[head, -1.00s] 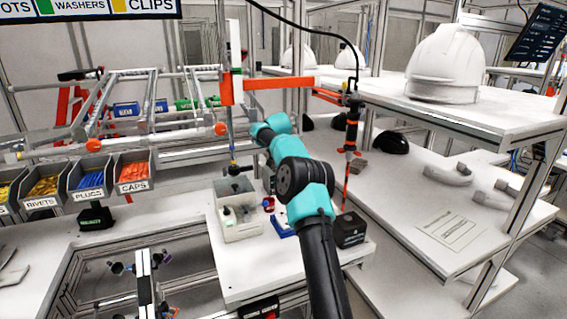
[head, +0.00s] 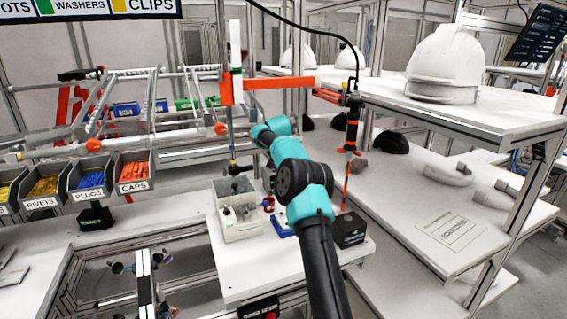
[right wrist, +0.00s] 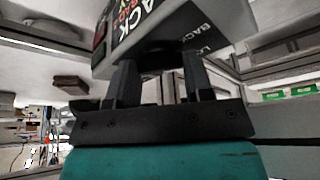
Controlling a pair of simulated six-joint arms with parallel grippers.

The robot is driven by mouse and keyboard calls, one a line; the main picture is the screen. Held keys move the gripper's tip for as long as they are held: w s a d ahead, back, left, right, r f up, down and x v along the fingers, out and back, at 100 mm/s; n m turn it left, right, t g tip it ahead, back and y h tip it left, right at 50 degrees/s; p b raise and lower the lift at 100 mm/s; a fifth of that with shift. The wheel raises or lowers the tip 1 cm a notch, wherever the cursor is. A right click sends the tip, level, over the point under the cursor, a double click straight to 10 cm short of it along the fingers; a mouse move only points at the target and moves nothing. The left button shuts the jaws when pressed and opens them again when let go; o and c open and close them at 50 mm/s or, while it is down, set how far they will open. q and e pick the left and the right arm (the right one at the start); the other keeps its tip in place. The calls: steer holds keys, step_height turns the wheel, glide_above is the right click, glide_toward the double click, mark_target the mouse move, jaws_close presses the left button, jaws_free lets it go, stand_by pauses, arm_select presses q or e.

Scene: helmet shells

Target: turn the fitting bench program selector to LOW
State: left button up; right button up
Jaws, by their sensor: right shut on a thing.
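In the right wrist view, a pale box-like unit (right wrist: 185,35) with dark panels and partly cut-off white and red lettering hangs tilted across the top. One dark panel reads "BACK". A dark round part (right wrist: 158,62), perhaps the selector knob, sits under it between the fingers of my right gripper (right wrist: 160,78). The fingers are shut on this part, one on each side. I cannot read a pointer or its setting. In the head view my right arm reaches over the white bench (head: 245,280), and its gripper is hidden. My left gripper is not in view.
A grey divided bin (head: 240,230) and a black box (head: 348,230) stand on the bench beside my right arm. An orange-and-black hanging tool (head: 352,130) is close to the right. Parts bins (head: 133,172) are at left. A white helmet (head: 447,60) stands on the right shelf.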

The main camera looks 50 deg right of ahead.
steer(key=shift+m, duration=0.6)
steer(key=o, duration=0.9)
steer(key=shift+r, duration=0.1)
steer(key=v, duration=1.7)
steer(key=shift+w+a+r, duration=0.15)
steer(key=shift+w+a, duration=0.1)
steer(key=shift+w, duration=0.15)
steer(key=shift+c, duration=0.2)
